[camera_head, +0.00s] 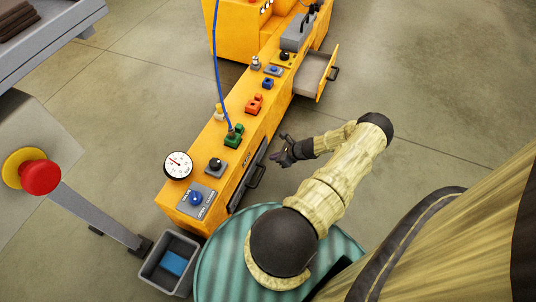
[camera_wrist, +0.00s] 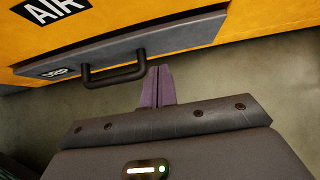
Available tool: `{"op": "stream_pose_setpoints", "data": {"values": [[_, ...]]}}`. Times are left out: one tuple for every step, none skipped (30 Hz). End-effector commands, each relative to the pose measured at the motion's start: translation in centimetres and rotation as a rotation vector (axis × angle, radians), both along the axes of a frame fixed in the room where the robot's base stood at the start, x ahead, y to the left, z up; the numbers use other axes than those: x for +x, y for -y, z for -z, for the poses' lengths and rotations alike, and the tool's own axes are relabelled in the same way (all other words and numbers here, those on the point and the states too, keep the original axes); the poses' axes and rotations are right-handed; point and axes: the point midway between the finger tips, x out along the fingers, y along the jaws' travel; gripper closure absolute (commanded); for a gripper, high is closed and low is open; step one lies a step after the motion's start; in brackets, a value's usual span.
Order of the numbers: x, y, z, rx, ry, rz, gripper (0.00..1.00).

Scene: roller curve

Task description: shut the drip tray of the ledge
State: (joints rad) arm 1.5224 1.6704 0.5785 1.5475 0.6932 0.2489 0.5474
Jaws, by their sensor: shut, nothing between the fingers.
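The yellow ledge (camera_head: 232,130) runs diagonally through the head view. Low on its right side is a grey tray front (camera_head: 236,197) with a black bar handle (camera_head: 257,177). In the wrist view this grey front (camera_wrist: 180,42) spans the top, with its handle (camera_wrist: 113,75) and a small label that seems to read DRIP. I cannot tell how far it stands out from the ledge. My gripper (camera_head: 286,151) is shut and empty, just right of the ledge. Its purple fingertips (camera_wrist: 158,70) are close to the tray front, right of the handle; contact is unclear.
Another drawer (camera_head: 314,72) stands open farther along the ledge. Buttons, a gauge (camera_head: 178,165) and a blue cable (camera_head: 217,65) are on top. A grey bin (camera_head: 170,262) and a teal round surface (camera_head: 222,262) stand at the near end. Floor to the right is clear.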

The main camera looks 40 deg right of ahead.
Motion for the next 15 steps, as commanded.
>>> {"op": "stream_pose_setpoints", "data": {"values": [[-0.7,0.4,-1.7,-0.001,0.001,0.001,1.00],[-1.1,0.5,-2.1,-0.001,0.001,0.000,1.00],[-1.6,0.7,-2.7,-0.002,0.001,-0.002,1.00],[-1.9,0.8,-3.1,-0.002,0.000,-0.004,1.00],[-2.3,0.9,-3.5,-0.002,0.000,-0.004,1.00],[-2.8,1.1,-4.0,-0.002,0.000,-0.006,1.00],[-3.2,1.2,-4.4,-0.002,-0.001,-0.006,1.00],[-3.5,1.4,-4.8,-0.002,0.000,-0.006,1.00],[-4.0,1.6,-5.3,-0.003,-0.001,-0.008,1.00],[-4.3,1.7,-5.6,-0.003,-0.001,-0.008,1.00],[-4.6,1.8,-5.9,-0.003,-0.001,-0.008,1.00],[-4.9,2.0,-6.2,-0.002,-0.001,-0.007,1.00],[-5.1,2.1,-6.4,-0.002,0.000,-0.007,1.00],[-5.3,2.1,-6.5,-0.002,0.000,-0.007,1.00],[-5.5,2.2,-6.6,-0.002,0.000,-0.007,1.00]]}}
